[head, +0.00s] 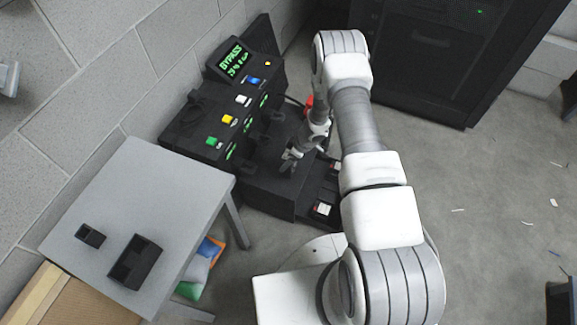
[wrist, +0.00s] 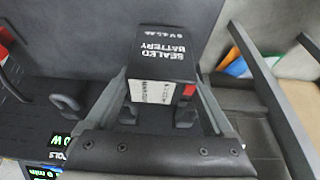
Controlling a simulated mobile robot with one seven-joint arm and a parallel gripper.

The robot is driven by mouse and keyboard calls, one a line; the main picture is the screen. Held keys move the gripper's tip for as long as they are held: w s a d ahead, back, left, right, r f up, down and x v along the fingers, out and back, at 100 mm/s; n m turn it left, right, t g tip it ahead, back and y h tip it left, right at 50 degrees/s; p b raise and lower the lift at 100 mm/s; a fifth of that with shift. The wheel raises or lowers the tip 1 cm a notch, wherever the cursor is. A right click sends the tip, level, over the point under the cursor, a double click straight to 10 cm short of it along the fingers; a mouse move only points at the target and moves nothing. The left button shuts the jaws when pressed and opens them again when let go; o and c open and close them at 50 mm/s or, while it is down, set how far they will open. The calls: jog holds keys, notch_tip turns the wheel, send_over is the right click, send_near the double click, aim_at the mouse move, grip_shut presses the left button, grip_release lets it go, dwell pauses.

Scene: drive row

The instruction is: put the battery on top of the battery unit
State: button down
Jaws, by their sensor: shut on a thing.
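The battery (wrist: 165,55) is a black block with white "SEALED BATTERY" print, a white label and a red patch at one corner. In the wrist view it sits between the two fingers of my gripper (wrist: 166,108), which is shut on it. In the head view my gripper (head: 291,159) is over the black base of the battery unit; the battery is too dark to make out there. The battery unit (head: 190,125) is a black console with colored buttons and a green "BYPASS" display. I cannot tell whether the battery touches the unit.
A grey table (head: 80,200) at left holds a black box (head: 135,262) and a smaller black block (head: 90,236). Colored items (head: 205,262) lie beneath it. A dark cabinet (head: 430,60) stands behind. The floor at right is mostly clear.

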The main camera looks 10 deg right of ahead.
jog(key=shift+w+f+b, duration=0.1)
jog(key=shift+f+b, duration=0.8)
jog(key=shift+f, duration=1.05)
jog(key=shift+f, duration=0.2)
grip_release()
